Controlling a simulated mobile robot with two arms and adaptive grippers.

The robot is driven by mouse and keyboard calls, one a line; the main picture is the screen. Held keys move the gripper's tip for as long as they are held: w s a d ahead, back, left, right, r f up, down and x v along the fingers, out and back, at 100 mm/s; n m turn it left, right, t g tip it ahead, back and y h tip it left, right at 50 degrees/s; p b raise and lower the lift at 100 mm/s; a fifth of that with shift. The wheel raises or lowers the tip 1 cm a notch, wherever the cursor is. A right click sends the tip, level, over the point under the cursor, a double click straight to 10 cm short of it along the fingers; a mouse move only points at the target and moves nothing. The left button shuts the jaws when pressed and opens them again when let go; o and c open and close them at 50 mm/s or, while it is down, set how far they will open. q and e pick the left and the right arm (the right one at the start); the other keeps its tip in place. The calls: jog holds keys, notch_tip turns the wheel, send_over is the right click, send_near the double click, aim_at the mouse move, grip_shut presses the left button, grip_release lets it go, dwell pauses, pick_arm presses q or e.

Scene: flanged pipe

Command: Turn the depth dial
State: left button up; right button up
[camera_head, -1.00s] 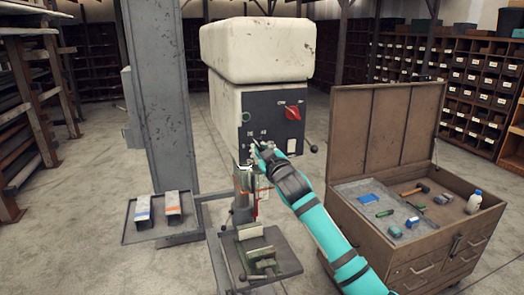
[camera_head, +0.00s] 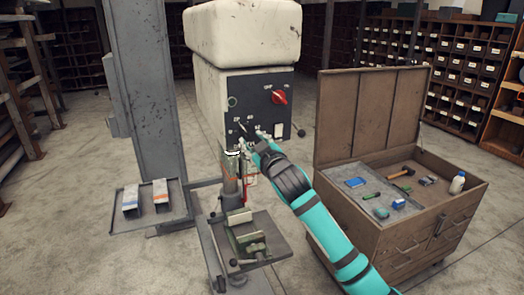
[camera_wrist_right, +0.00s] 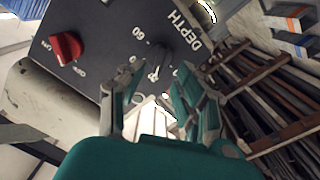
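The depth dial (camera_head: 242,128) is a small dark knob with a pointer on the black front panel of the drill press. In the right wrist view the dial (camera_wrist_right: 158,66) shows below the word DEPTH, near the number 60. My right gripper (camera_head: 261,138) is just right of and below the dial in the head view. In the right wrist view its fingers (camera_wrist_right: 158,82) are spread apart, with the dial showing between and beyond the tips. I see no contact with the dial. My left gripper is not in view.
A red switch (camera_head: 279,97) sits higher on the same panel. A brown tool chest (camera_head: 385,240) with an open lid stands to the right. A grey column (camera_head: 148,110) and a small tray (camera_head: 178,211) are on the left. The drill table (camera_head: 272,237) is below.

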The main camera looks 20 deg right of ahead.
jog(key=s, duration=0.7)
jog(key=shift+d, duration=0.15)
